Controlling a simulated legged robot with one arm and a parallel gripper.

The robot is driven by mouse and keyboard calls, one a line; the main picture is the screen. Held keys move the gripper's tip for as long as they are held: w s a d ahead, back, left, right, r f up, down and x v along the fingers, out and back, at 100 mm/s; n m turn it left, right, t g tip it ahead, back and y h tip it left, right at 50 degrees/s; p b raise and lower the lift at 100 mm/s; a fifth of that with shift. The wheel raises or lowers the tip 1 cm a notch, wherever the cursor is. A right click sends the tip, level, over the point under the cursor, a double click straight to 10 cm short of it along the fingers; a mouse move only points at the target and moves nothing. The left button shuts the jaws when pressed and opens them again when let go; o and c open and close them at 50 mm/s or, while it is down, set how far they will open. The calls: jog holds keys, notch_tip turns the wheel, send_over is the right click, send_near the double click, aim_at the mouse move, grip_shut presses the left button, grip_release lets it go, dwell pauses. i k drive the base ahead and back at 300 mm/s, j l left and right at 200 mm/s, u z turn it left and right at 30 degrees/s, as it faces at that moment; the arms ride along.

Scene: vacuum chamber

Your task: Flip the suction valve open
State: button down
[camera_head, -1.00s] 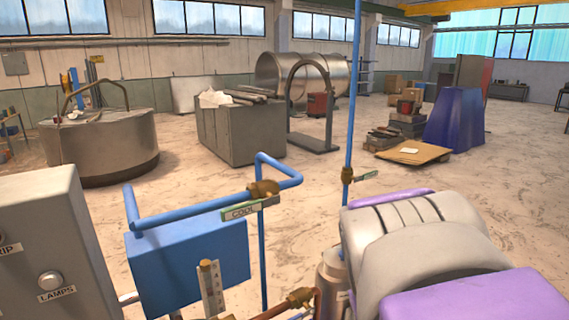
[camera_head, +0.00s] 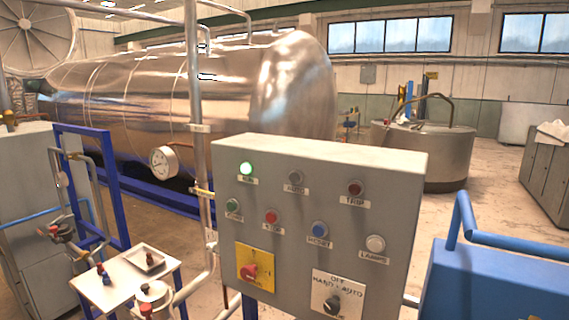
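No valve in view carries a readable suction label, so I cannot tell which one is the suction valve. A small brass-coloured valve with a yellow handle (camera_head: 203,192) sits on the vertical grey pipe (camera_head: 196,110) left of the control panel. Another fitting with a dark round body and a red part (camera_head: 62,231) is on the pipework at the left. Whether either is open is too small to tell. My gripper is not in view.
A grey control panel (camera_head: 315,160) with lamps and switches stands close in front. A pressure gauge (camera_head: 164,162), a small white table (camera_head: 125,284) and a blue frame (camera_head: 122,195) are left. A large steel chamber (camera_head: 270,85) lies behind. A blue box (camera_head: 480,285) is at lower right.

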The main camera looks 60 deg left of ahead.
aim_at(200, 192)
jog(key=u, duration=2.95)
